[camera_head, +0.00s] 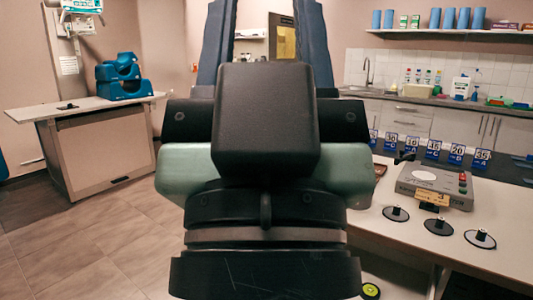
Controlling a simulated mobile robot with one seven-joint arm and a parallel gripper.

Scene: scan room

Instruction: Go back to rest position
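My gripper (264,28) fills the middle of the camera_head view, seen from behind. Its two blue fingers run up to the top edge, set well apart, with the far wall showing between them. I see nothing held in the visible part of the gap. The fingertips may be cut off by the top edge. My black and pale green wrist parts hide the centre of the room.
A worktop (489,250) at right holds a grey device (437,187), several black discs and blue numbered stands. A cabinet (98,155) with blue supports (122,80) stands at left. A counter (440,100) and shelf (450,33) line the back. The left floor (75,245) is clear.

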